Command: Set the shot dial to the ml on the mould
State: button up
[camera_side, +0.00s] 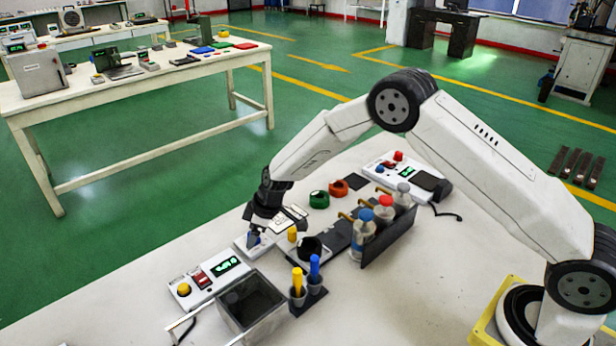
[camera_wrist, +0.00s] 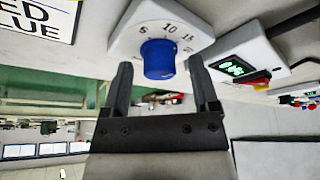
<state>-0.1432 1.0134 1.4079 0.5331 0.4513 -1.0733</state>
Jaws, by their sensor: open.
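The shot dial is a white plate (camera_wrist: 120,40) with a blue knob (camera_wrist: 158,58) and printed numbers 5, 10 and 15, plus another mark at the right that I cannot read. My gripper (camera_wrist: 160,66) is open, with one dark finger on each side of the knob; I cannot tell whether either finger touches it. The knob's pointer setting is not clear. I cannot make out which thing is the mould, nor any ml marking on it.
A white box with a green display (camera_side: 227,264), a red switch and a yellow button stands left of the dial. A dark open-topped bin (camera_side: 250,300) and cups with yellow and blue tools (camera_side: 314,267) are in front. Capped bottles (camera_side: 383,215) stand in a rack at right.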

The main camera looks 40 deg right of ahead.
grip_shut()
jog(key=shift+m, duration=0.8)
jog(key=shift+m+t+h, duration=0.4)
jog(key=shift+m+h, duration=0.2)
jog(key=shift+m, duration=0.7)
jog(key=shift+a+m+h, duration=0.1)
jog(key=shift+m+h, duration=0.6)
jog(key=shift+m, duration=1.3)
grip_release()
